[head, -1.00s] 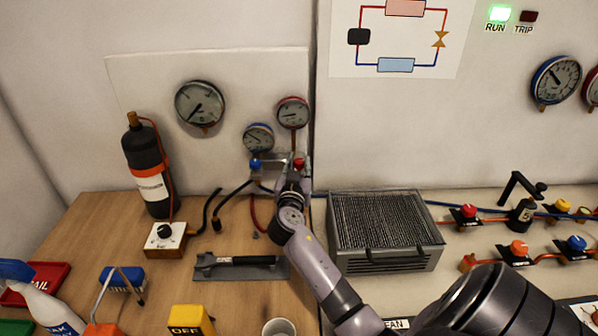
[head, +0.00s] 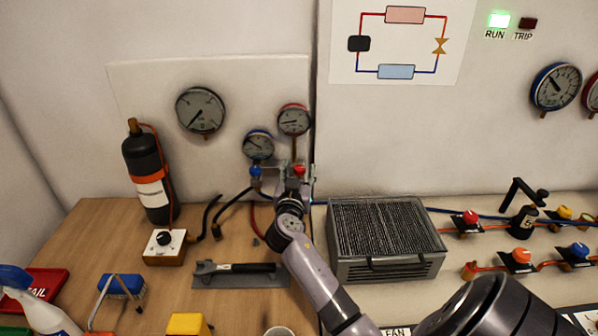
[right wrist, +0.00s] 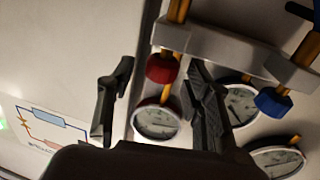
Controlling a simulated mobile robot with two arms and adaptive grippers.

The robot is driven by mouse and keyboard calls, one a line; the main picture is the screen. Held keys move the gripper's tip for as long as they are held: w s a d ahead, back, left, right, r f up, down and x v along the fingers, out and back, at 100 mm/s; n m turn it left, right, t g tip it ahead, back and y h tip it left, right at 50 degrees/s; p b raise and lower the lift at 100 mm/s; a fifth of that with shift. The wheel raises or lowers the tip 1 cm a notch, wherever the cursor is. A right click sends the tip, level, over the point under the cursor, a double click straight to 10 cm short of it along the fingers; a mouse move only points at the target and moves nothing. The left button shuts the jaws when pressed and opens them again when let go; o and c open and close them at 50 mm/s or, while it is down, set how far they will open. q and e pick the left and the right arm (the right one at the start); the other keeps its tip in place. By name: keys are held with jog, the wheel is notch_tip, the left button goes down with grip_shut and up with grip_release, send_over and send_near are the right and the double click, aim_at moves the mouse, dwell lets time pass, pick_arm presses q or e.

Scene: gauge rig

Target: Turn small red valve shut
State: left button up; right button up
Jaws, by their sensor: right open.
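The small red valve knob (head: 299,170) is on the manifold under the red-rimmed gauge in the head view. My right gripper (head: 296,176) is at this knob, its fingers spread to either side. In the right wrist view the red knob (right wrist: 162,68) lies between the fingertips of my right gripper (right wrist: 160,72), closer to the right-hand finger. The gripper is open and not closed on the knob. Whether a finger touches it I cannot tell. My left gripper is not in view.
A blue knob (head: 256,172) is beside the red one on the manifold (right wrist: 225,45). A red-rimmed gauge (head: 293,120) and a blue-rimmed gauge (head: 258,145) are just above. A grey finned box (head: 385,238) stands right of my arm. Dark hoses (head: 233,195) lie to the left.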

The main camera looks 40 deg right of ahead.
jog(key=v, duration=1.2)
